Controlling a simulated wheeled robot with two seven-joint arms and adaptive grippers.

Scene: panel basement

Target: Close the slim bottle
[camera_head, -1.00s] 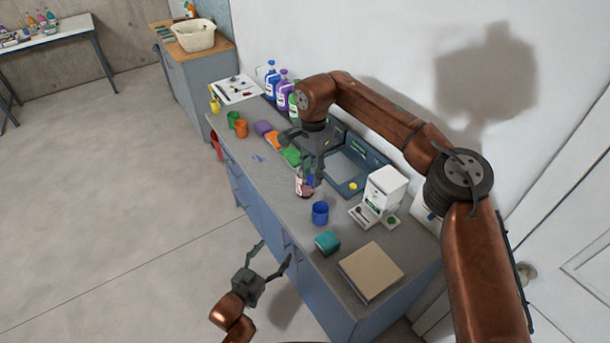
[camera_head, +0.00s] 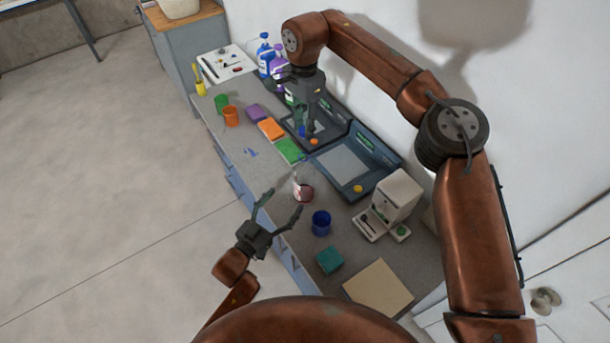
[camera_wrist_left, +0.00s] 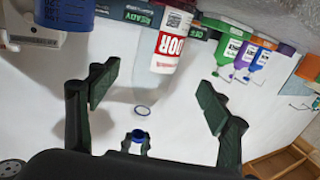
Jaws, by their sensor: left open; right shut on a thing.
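The slim bottle (camera_head: 304,193) stands on the bench left of the blue cup, with a reddish label. In the left wrist view the bottle (camera_wrist_left: 172,42) appears upside down, with a pale ring that looks like its open mouth. My left gripper (camera_head: 283,204) is open, its fingers pointing at the bottle from the bench's front side; in its wrist view the bottle lies beyond and between the fingertips (camera_wrist_left: 158,80), apparently not gripped. My right gripper (camera_head: 303,126) is shut on a small blue cap (camera_head: 302,132), above the dark tray; the blue cap also shows in the left wrist view (camera_wrist_left: 139,135).
A blue cup (camera_head: 321,222), a teal block (camera_head: 330,260) and a white dispenser (camera_head: 397,195) stand right of the bottle. A dark blue tray (camera_head: 385,150) lies behind.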

